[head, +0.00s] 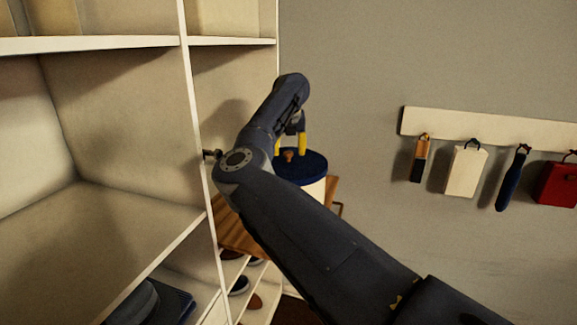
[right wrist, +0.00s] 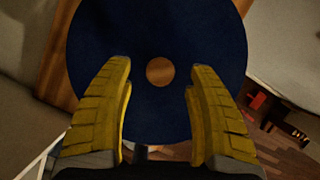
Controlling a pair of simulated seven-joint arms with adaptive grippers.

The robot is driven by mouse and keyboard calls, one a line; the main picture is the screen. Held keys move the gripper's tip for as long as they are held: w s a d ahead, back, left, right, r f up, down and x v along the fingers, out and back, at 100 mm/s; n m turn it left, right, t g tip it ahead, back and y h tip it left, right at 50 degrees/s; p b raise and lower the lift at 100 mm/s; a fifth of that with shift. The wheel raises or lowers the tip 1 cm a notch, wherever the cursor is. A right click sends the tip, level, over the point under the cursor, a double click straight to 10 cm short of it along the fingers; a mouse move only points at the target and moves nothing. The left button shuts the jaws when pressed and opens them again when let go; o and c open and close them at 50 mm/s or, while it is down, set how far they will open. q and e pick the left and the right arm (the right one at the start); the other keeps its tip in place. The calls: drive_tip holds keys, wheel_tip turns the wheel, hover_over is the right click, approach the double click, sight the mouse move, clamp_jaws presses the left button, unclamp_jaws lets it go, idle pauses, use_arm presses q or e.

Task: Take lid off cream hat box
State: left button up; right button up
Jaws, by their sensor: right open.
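The cream hat box (head: 312,189) stands on a wooden surface beside the white shelving. Its round dark blue lid (head: 314,166) is on top, with a small wooden knob (head: 289,155) in the middle. In the right wrist view the lid (right wrist: 150,30) fills the centre and its knob (right wrist: 160,71) lies between the fingertips. My right gripper (head: 291,143) points down above the lid. Its yellow fingers (right wrist: 158,78) are open, one on each side of the knob, with a gap on both sides. My right arm hides the left part of the box. My left gripper is not in view.
White shelving (head: 190,130) stands close on the left of my right arm. The wooden surface (head: 237,238) under the box has a dark handle at right. Shoes (head: 240,284) sit below. A wall rack (head: 480,125) with several hanging items is at right.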

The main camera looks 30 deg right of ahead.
sight(288, 160)
drive_tip(key=shift+x, duration=1.35)
drive_tip(key=shift+c, duration=0.3)
clamp_jaws()
